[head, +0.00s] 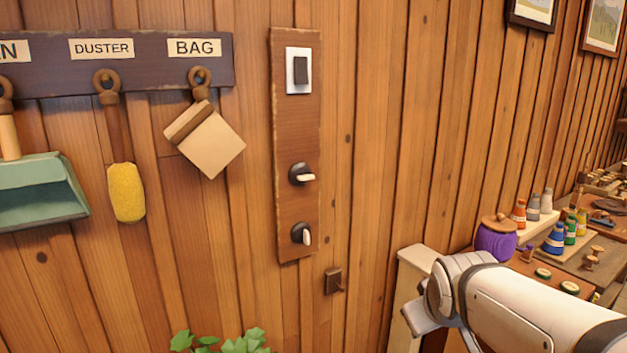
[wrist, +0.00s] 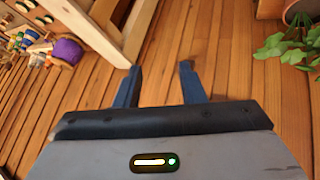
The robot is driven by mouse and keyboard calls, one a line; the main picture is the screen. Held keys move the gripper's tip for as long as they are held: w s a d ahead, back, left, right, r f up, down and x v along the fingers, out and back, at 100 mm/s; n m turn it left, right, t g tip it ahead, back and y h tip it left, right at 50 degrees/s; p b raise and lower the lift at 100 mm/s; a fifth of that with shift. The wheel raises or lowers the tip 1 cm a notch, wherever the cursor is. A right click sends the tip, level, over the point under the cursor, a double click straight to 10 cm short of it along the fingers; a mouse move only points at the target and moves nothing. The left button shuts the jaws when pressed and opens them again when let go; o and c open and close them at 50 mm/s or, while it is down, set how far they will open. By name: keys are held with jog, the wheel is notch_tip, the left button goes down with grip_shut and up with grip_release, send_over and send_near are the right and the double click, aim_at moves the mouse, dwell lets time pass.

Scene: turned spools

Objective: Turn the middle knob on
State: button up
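A dark wooden panel (head: 298,130) hangs upright on the plank wall. From top to bottom it bears a rocker switch (head: 301,70) on a white plate, the middle knob (head: 301,174) and a lower knob (head: 301,234). The middle knob is round and black, with a pale lever pointing right, about level. The lower knob's pale lever stands about upright. My gripper (wrist: 158,78) is open and empty in the wrist view, its two dark blue fingers apart above the plank floor. In the head view my arm is at the lower right, well away from the knobs.
A rack (head: 130,62) with a hanging duster (head: 126,180), bag (head: 205,138) and green dustpan (head: 40,190) is left of the panel. A small wall block (head: 333,281) sits below right. A plant (head: 225,342) stands below; a cluttered bench (head: 585,255) is at right.

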jog(key=w+a+r+n+t+y, duration=0.1)
jog(key=w+a+r+n+t, duration=0.15)
jog(key=w, duration=0.45)
jog(key=w+a+r+n+t, duration=0.1)
jog(key=w+r+n+t, duration=0.2)
jog(key=w, duration=0.5)
jog(key=n+t+y, duration=0.2)
jog(key=n+y, duration=0.8)
jog(key=n, duration=0.5)
send_near(308, 179)
jog(key=x, duration=0.2)
jog(key=p+x, duration=0.3)
jog(key=x, duration=0.3)
jog(key=shift+r, duration=0.15)
jog(key=shift+w+a, duration=0.4)
jog(key=shift+w, duration=0.2)
jog(key=shift+c, duration=0.4)
